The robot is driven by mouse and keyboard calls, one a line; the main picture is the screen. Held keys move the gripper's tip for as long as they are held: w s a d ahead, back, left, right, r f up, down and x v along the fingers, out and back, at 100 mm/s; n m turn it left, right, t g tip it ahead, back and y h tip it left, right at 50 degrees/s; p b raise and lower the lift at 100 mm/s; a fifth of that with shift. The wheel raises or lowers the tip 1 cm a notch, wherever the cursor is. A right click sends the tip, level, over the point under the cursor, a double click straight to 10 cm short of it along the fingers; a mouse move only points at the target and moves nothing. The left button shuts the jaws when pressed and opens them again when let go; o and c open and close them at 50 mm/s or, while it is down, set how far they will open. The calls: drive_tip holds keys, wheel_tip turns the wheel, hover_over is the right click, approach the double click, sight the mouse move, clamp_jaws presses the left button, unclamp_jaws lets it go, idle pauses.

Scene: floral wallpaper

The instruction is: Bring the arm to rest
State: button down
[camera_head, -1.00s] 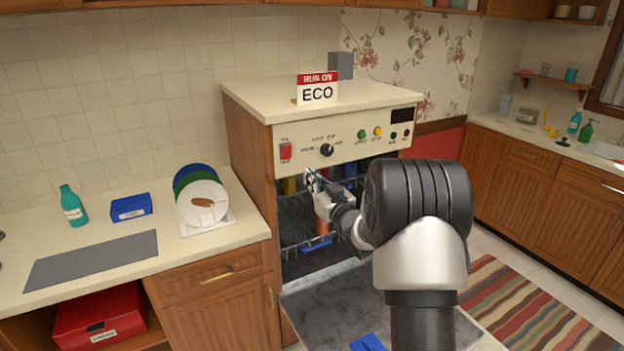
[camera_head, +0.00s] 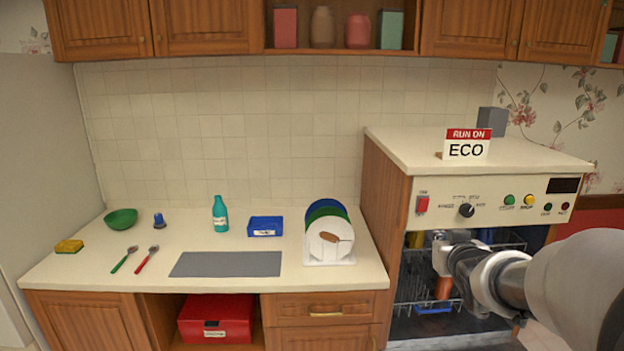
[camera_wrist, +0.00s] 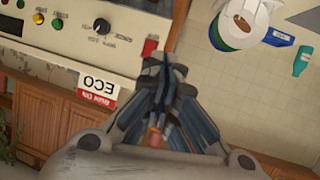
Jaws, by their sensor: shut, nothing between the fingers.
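My arm reaches in from the right edge in the camera_head view, and my gripper (camera_head: 440,240) is in front of the dishwasher (camera_head: 400,180), just below its control panel. In the wrist view my gripper's dark fingers (camera_wrist: 170,68) are together, with nothing held between them. The dishwasher's front is open and shows a rack (camera_head: 415,285), an orange item (camera_head: 443,288) and a blue item (camera_head: 433,310) inside. My arm hides part of the interior.
The counter (camera_head: 90,270) at left holds a plate rack (camera_head: 329,263) with plates, a teal bottle (camera_head: 220,214), a blue box (camera_head: 265,226), a green bowl (camera_head: 121,219) and cutlery. An ECO sign (camera_head: 467,144) stands on the dishwasher. A red box (camera_head: 215,318) sits below the counter.

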drive_tip(key=s+a+f+g, duration=0.2)
drive_tip(key=s+a+g, duration=0.1)
drive_tip(key=s, duration=0.9)
drive_tip(key=s+a+f+g+y, duration=0.1)
drive_tip(key=s+a+f+g, duration=0.2)
drive_tip(key=s, duration=0.9)
drive_tip(key=s+a+f+n+g+y, duration=0.1)
drive_tip(key=s+a+f+g, duration=0.1)
drive_tip(key=s+a, duration=0.6)
drive_tip(key=s+g, duration=0.1)
drive_tip(key=s, duration=0.3)
drive_tip(key=shift+f, duration=0.2)
drive_tip(key=c, duration=2.3)
unclamp_jaws()
